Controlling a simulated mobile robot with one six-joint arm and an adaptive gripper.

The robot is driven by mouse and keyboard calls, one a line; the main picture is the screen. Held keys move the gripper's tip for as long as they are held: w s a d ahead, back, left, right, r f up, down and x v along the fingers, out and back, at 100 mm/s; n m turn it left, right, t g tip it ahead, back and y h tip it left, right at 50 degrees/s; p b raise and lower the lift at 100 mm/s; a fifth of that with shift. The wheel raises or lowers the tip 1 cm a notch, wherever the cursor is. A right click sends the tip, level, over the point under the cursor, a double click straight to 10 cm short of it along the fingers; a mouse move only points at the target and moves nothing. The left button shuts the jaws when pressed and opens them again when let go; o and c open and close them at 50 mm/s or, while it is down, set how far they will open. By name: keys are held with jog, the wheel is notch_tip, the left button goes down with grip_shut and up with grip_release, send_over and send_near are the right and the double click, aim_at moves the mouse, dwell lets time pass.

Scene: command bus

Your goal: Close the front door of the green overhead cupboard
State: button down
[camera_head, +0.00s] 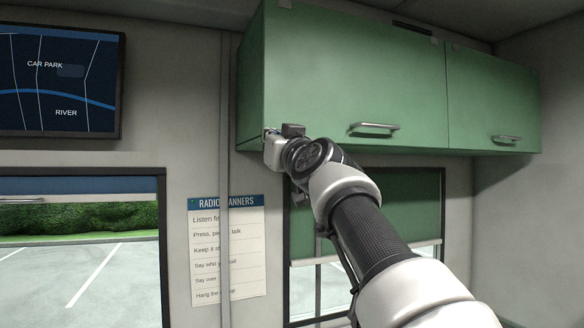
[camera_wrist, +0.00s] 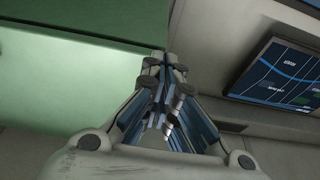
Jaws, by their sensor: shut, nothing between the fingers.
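The green overhead cupboard (camera_head: 330,70) hangs high on the wall in the head view. Its wide left front door (camera_head: 350,85) has a metal bar handle (camera_head: 374,129) near the lower edge. This door looks flush or nearly flush with the front; a small gap cannot be ruled out. My gripper (camera_head: 272,136) is at the cupboard's lower left corner, left of the handle. In the wrist view my gripper (camera_wrist: 165,65) has its fingers together and empty, beside the green cupboard surfaces (camera_wrist: 70,85). Whether the fingertips touch the cupboard is unclear.
A smaller right door (camera_head: 490,95) with its own handle (camera_head: 507,140) looks shut. A window with a green blind (camera_head: 410,200) is below the cupboard. A thin vertical pole (camera_head: 225,180), a paper notice (camera_head: 205,260) and a map screen (camera_head: 60,85) are to the left.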

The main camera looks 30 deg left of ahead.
jog(key=s+d+f+b, duration=0.5)
jog(key=d+f+b, duration=0.1)
jog(key=d+b, duration=0.1)
jog(key=shift+s+f, duration=0.3)
jog(key=shift+f, duration=0.05)
jog(key=shift+d, duration=0.2)
jog(key=s+d+f+m+g+h, duration=0.2)
jog(key=d+f+h, duration=0.2)
jog(key=d+f, duration=0.85)
jog(key=s+d+f+m+g+h, duration=0.1)
jog(key=s+d+f+m+h, duration=0.3)
jog(key=d+f, duration=0.8)
jog(key=s+d+f+m+g+h, duration=0.1)
jog(key=s+d+f+h, duration=0.2)
jog(key=s+d+f, duration=0.3)
jog(key=s+d+f+m+g+h, duration=0.2)
jog(key=s+d+f, duration=0.4)
jog(key=f, duration=0.6)
jog(key=s+d+f+m+g+h, duration=0.1)
jog(key=s+d+f+g+h, duration=0.1)
jog(key=s+d+f, duration=0.4)
notch_tip(320, 180, down, 4)
jog(key=d+h, duration=0.1)
jog(key=d, duration=0.1)
jog(key=shift+s+d+h, duration=0.3)
jog(key=shift+d, duration=0.05)
